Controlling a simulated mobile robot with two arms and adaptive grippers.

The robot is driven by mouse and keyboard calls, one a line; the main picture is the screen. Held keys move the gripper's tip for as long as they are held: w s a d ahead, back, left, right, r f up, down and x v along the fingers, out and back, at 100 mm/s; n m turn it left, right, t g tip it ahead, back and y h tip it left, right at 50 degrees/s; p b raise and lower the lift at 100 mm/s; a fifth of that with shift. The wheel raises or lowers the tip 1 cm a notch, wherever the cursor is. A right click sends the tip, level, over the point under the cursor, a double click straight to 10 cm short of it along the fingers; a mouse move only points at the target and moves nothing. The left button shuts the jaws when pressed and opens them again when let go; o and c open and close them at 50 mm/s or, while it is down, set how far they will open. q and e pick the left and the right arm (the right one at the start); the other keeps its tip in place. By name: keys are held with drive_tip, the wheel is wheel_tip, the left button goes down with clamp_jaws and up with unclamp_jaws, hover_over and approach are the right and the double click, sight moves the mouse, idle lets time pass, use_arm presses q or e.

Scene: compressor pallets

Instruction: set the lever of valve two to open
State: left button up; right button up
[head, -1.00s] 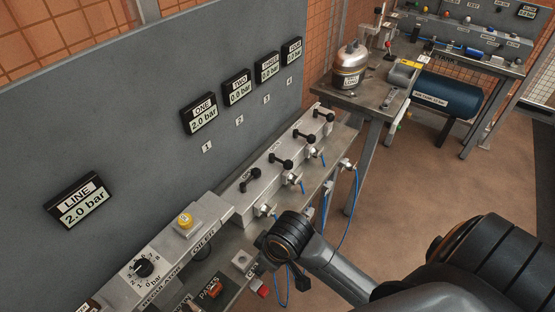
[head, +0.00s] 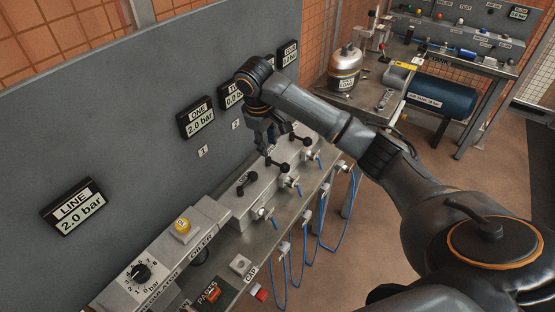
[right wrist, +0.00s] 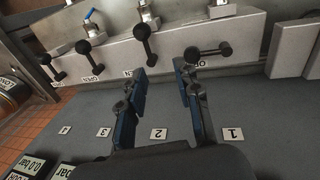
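The valve two lever (head: 277,164) is black with round knobs and sits on the pale valve block. In the right wrist view, lever two (right wrist: 143,38) points across the block, away from the wall. My right gripper (head: 270,148) hangs just above and behind this lever in the head view. In the right wrist view, my gripper (right wrist: 165,72) is open and empty, with its fingertips on the wall side of lever two. They look apart from it. The number plate 2 (right wrist: 158,134) is on the panel. The TWO gauge (head: 233,95) is partly hidden by my arm. My left gripper is not in view.
Lever one (right wrist: 208,52) lies along the block beside my fingers. Lever three (right wrist: 83,47) and lever four (right wrist: 50,62) point across it. The regulator knob (head: 139,272) and yellow oiler button (head: 183,226) are nearer. Blue hoses (head: 290,270) hang in front of the bench.

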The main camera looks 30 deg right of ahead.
sight(278, 164)
drive_tip(key=d+f, duration=0.1)
drive_tip(key=f, duration=0.2)
drive_tip(key=w+d+f+p, duration=0.1)
drive_tip(key=d+f, duration=0.1)
drive_tip(key=f, duration=0.2)
drive_tip(key=d+f+p, duration=0.1)
drive_tip(key=f, duration=0.2)
drive_tip(key=shift+w+d+f, duration=0.25)
drive_tip(key=shift+w+f, duration=0.1)
drive_tip(key=shift+f, duration=0.05)
clamp_jaws()
